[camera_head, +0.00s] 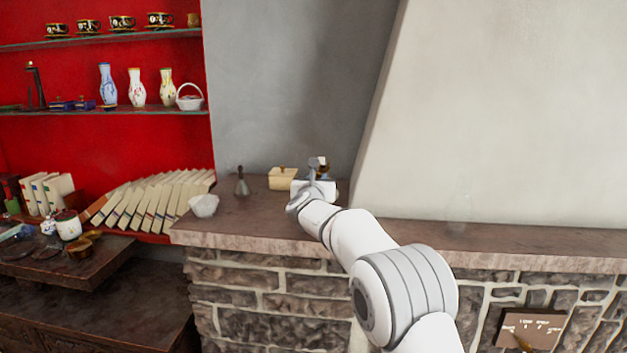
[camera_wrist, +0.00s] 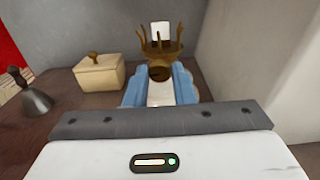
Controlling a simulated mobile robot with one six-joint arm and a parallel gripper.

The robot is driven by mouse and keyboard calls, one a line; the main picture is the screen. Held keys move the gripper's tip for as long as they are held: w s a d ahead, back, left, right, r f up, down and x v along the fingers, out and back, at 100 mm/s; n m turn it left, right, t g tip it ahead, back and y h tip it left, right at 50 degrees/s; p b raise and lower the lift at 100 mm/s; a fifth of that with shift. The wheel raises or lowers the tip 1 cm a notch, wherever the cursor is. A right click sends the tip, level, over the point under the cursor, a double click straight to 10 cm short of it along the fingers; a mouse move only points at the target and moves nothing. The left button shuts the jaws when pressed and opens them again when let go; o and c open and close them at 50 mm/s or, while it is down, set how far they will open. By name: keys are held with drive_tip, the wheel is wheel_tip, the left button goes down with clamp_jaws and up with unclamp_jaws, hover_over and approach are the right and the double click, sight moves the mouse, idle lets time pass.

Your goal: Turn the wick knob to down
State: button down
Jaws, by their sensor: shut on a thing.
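A brass oil lamp (camera_wrist: 161,45) with a pronged crown and a pale white piece in its middle stands on the stone ledge, straight ahead in the wrist view. A round dark brass wick knob (camera_wrist: 159,73) faces me on its front. My gripper (camera_wrist: 160,86) has its blue fingers shut on the knob, one on each side. The fingers hide part of the knob and the lower lamp. In the head view my gripper (camera_head: 318,170) is at the ledge and covers most of the lamp. I cannot tell the knob's turn setting.
A cream lidded box (camera_wrist: 99,73) and a dark grey cone-shaped thing (camera_wrist: 36,98) stand left of the lamp. A white bowl (camera_head: 203,205) sits near the ledge's left end. The sloped chimney wall (camera_head: 480,120) rises close on the right.

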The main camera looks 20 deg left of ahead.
drive_tip(key=shift+w+d, duration=0.15)
drive_tip(key=shift+d, duration=0.4)
drive_tip(key=n, duration=0.5)
drive_tip(key=shift+a+n, duration=0.15)
drive_tip(key=shift+n, duration=0.25)
drive_tip(key=n, duration=0.4)
drive_tip(key=shift+p, duration=0.4)
drive_tip(key=n+p, duration=0.1)
drive_tip(key=n, duration=0.3)
drive_tip(key=n+p, duration=0.3)
drive_tip(key=n, duration=0.4)
drive_tip(key=shift+f, duration=0.1)
drive_tip(key=n+p, duration=0.2)
drive_tip(key=n, duration=0.2)
drive_tip(key=shift+f+n, duration=0.1)
drive_tip(key=shift+n, duration=0.3)
drive_tip(key=shift+f+n+p, duration=0.1)
drive_tip(key=shift+n+p, duration=0.6)
drive_tip(key=shift+n, duration=0.7)
